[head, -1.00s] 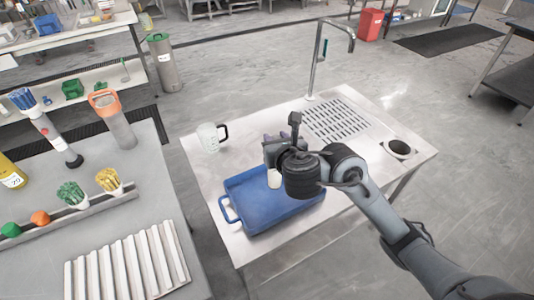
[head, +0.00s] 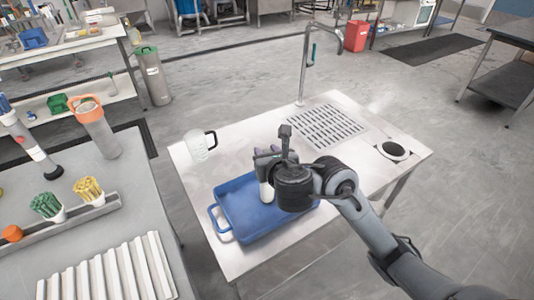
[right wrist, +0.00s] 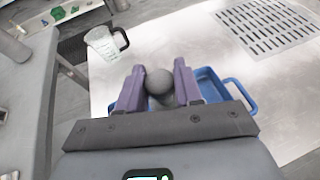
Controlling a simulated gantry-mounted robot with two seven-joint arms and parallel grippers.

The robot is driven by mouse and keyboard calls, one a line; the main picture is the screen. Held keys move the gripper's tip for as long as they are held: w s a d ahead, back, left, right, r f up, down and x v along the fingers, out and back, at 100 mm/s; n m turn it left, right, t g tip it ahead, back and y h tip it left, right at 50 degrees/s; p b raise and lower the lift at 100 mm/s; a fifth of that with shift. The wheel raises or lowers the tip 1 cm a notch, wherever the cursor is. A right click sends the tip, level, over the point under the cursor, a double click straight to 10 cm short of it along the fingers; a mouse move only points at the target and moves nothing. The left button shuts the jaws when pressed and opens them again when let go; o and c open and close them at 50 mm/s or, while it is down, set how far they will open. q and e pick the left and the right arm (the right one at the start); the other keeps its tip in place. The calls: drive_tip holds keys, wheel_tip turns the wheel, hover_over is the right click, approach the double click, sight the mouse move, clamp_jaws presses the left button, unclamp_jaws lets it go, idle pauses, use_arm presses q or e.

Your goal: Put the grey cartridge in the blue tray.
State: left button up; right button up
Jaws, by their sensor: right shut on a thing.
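My right gripper (head: 265,158) is above the far part of the blue tray (head: 245,212) in the head view. It is shut on the grey cartridge (head: 266,190), whose pale lower part shows below the gripper. In the right wrist view the cartridge's round grey end (right wrist: 159,82) sits between the purple fingers of my right gripper (right wrist: 160,72). Parts of the tray (right wrist: 241,94) show behind the fingers. I cannot tell whether the cartridge touches the tray floor. My left gripper is not in view.
The tray stands on a metal table (head: 190,175). A clear jug with a black handle (head: 199,146) stands at its left back. A drain grille (head: 325,126), a tap (head: 304,72) and a round hole (head: 393,150) lie farther right. A grey bench (head: 125,195) is left.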

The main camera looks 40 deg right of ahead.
drive_tip(key=shift+f, duration=0.25)
drive_tip(key=o, duration=1)
drive_tip(key=shift+r, duration=0.1)
